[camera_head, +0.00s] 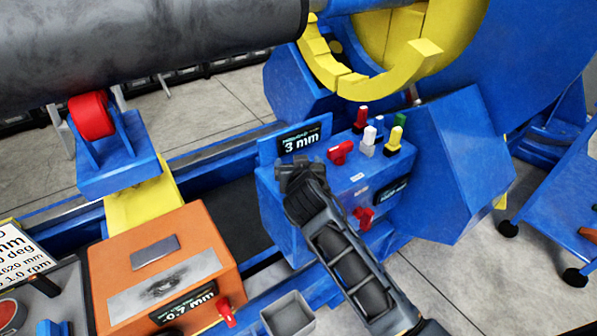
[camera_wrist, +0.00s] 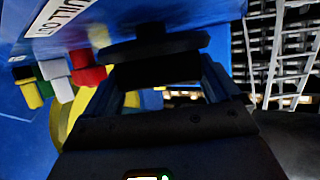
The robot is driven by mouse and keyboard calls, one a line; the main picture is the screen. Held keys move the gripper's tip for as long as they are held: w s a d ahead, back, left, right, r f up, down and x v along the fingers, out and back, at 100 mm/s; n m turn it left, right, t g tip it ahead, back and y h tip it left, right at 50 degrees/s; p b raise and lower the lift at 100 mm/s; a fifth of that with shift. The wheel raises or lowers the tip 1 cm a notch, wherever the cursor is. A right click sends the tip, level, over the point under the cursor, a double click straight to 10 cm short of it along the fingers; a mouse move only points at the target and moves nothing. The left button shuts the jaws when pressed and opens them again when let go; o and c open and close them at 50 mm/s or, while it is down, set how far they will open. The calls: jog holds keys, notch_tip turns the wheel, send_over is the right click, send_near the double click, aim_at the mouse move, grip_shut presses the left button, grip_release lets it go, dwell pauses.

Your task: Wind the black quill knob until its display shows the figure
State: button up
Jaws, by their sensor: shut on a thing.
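The black quill knob (camera_wrist: 155,58) sits on a blue face in the wrist view, between my gripper's fingers. My gripper (camera_wrist: 158,85) is shut on it. In the head view my gripper (camera_head: 302,176) reaches the upper left of the blue control box (camera_head: 283,220) and hides most or all of the knob. The display (camera_head: 300,141) just above reads "3 mm". A white label (camera_wrist: 60,14) beside the knob is partly cut off.
Red, white, yellow and green knobs (camera_head: 368,135) stand right of my gripper on the box. A second display (camera_head: 391,190) and red handle (camera_head: 363,217) are on its front. An orange box (camera_head: 190,240) reading "-0.7 mm" stands at the lower left. A grey cylinder (camera_head: 150,35) spans above.

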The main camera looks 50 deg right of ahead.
jog(key=o, duration=0.8)
jog(key=shift+v, duration=3.95)
jog(key=shift+w, duration=0.1)
